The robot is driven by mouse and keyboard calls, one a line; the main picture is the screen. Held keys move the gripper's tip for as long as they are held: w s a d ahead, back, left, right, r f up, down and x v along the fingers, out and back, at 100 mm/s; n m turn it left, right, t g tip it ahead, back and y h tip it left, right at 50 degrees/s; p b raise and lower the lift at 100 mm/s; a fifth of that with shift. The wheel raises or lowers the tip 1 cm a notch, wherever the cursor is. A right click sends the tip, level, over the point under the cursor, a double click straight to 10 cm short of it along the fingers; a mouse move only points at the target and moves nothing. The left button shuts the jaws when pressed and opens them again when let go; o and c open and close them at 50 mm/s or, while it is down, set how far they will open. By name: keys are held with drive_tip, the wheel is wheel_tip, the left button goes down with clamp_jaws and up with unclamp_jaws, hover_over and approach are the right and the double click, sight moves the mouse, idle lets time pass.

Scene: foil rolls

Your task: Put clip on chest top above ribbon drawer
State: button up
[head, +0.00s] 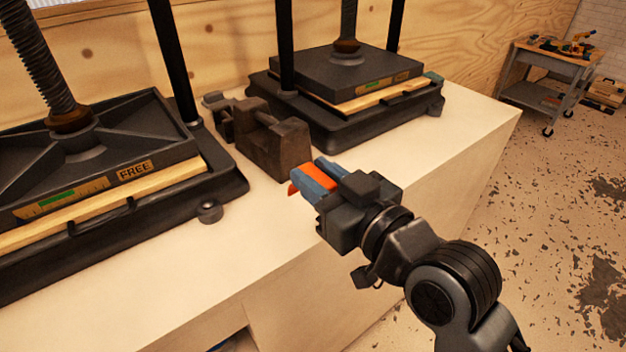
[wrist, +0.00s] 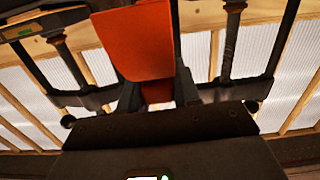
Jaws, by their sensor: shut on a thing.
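An orange clip (head: 318,175) sits between the blue-tipped fingers of my gripper (head: 316,180), which is shut on it. A small orange-red end sticks out to the left of the fingers. In the wrist view the clip (wrist: 137,42) is a broad orange piece between the fingers, standing out toward the camera. The gripper is over the right part of the pale chest top (head: 257,218), in front of a dark metal block. I cannot tell the exact height. No ribbon drawer can be made out; a small dark opening shows low on the chest front.
A large black press (head: 110,165) marked FREE stands at the left, and another press (head: 345,85) at the back right. The dark rusty block (head: 275,145) stands between them. The pale top in front is clear. A tool cart (head: 550,70) stands far right.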

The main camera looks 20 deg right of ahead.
drive_tip(key=shift+w+a+f+p, duration=0.25)
drive_tip(key=shift+w+a+f, duration=0.75)
drive_tip(key=shift+w+f, duration=0.8)
drive_tip(key=shift+w+a+f+p, duration=0.3)
drive_tip(key=shift+w+a+f, duration=0.75)
drive_tip(key=shift+w+f, duration=0.7)
drive_tip(key=shift+w+a+f+p, duration=0.25)
drive_tip(key=shift+w+a+f, duration=0.75)
drive_tip(key=shift+w+f, duration=0.8)
drive_tip(key=shift+s+f, duration=0.15)
drive_tip(key=shift+s, duration=0.05)
drive_tip(key=shift+f, duration=0.15)
drive_tip(key=o, duration=1.1)
drive_tip(key=shift+c, duration=0.2)
